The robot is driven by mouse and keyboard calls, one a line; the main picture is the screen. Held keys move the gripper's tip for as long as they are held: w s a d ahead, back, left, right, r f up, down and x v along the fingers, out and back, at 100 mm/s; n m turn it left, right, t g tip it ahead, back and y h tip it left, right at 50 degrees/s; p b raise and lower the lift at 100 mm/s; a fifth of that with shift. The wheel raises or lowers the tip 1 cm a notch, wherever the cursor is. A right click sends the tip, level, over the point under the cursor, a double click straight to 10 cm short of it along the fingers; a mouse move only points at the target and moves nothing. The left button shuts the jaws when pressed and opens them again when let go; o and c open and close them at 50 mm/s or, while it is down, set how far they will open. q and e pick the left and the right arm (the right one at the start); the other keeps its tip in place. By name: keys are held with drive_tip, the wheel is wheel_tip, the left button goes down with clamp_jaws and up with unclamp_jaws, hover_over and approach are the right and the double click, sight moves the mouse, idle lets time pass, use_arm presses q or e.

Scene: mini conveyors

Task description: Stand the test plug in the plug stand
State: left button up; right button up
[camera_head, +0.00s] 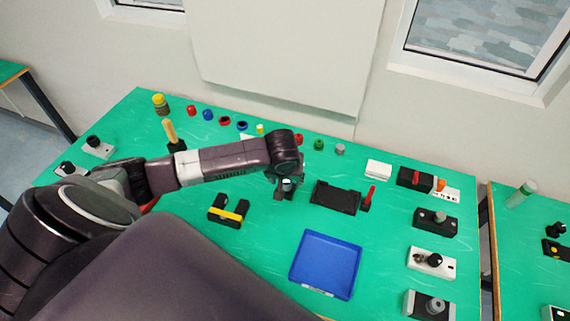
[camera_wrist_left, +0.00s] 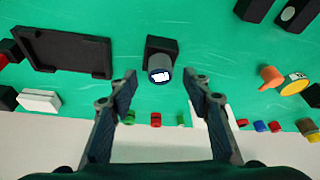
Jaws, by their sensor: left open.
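My left gripper (camera_head: 285,188) is over the middle of the green table, pointing down. In the left wrist view, its two fingers (camera_wrist_left: 160,78) are open and apart, with nothing held. Between and beyond the fingertips is a dark round plug with a white-marked end (camera_wrist_left: 160,75), seemingly the test plug. It overlaps a black block (camera_wrist_left: 161,46), seemingly the plug stand. I cannot tell whether the plug is seated in the block. In the head view, the plug's pale top (camera_head: 287,184) shows by the fingers; the block is mostly hidden. My right gripper is out of view.
A black tray (camera_head: 334,197) and a red-handled tool (camera_head: 370,195) stand to the right. A blue tray (camera_head: 326,264) lies nearer. A black-and-yellow holder (camera_head: 229,211) is left. Several small coloured caps line the back. Switch boxes (camera_head: 436,220) run along the right edge.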

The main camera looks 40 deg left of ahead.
use_arm(q)
drive_tip(key=v, duration=1)
drive_tip(key=shift+s, duration=0.2)
drive_tip(key=shift+r, duration=0.1)
